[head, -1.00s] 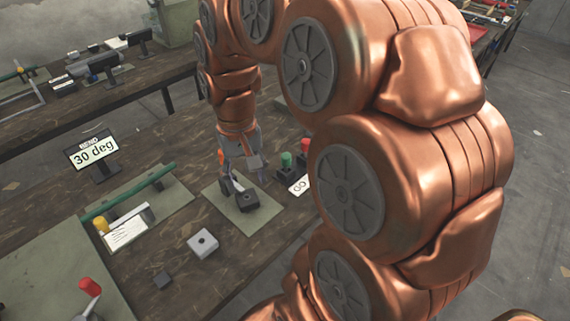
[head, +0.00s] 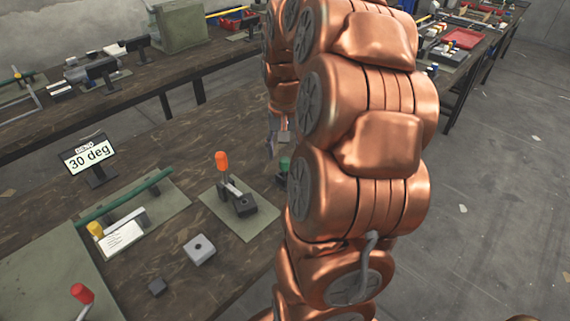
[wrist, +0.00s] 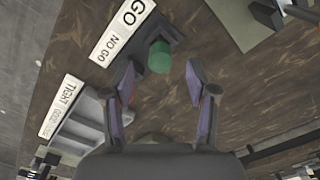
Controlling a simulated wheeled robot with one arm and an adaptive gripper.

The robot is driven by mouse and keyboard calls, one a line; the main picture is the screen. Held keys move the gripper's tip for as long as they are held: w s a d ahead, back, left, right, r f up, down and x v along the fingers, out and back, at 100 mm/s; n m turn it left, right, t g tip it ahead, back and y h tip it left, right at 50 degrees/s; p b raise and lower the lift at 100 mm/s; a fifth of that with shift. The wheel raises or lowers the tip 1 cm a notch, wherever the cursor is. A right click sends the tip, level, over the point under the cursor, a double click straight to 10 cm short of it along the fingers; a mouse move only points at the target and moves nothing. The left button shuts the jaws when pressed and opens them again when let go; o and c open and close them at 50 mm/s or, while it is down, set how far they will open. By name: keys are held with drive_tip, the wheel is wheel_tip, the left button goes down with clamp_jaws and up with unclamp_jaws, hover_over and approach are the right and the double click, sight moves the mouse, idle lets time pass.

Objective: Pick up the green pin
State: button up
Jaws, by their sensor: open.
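The green pin (wrist: 159,57) stands in a dark block beside the GO / NO GO label (wrist: 122,30) in the wrist view. In the head view only a little of the pin (head: 284,163) shows, at the left edge of my arm. My gripper (wrist: 161,76) is open and empty. Its two fingers point toward the pin, which appears between and just beyond the fingertips, not touching them. In the head view my gripper (head: 272,146) is mostly hidden behind my arm.
A press with an orange handle (head: 222,162) stands on a green mat (head: 259,222) left of the pin. A grey block (head: 199,250) and a "30 deg" sign (head: 89,155) are further left. A tray labelled TIGHT (wrist: 64,103) lies left in the wrist view.

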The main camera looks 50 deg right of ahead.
sight(285, 159)
drive_tip(key=shift+f+p, duration=0.65)
drive_tip(key=shift+f, duration=1.8)
clamp_jaws()
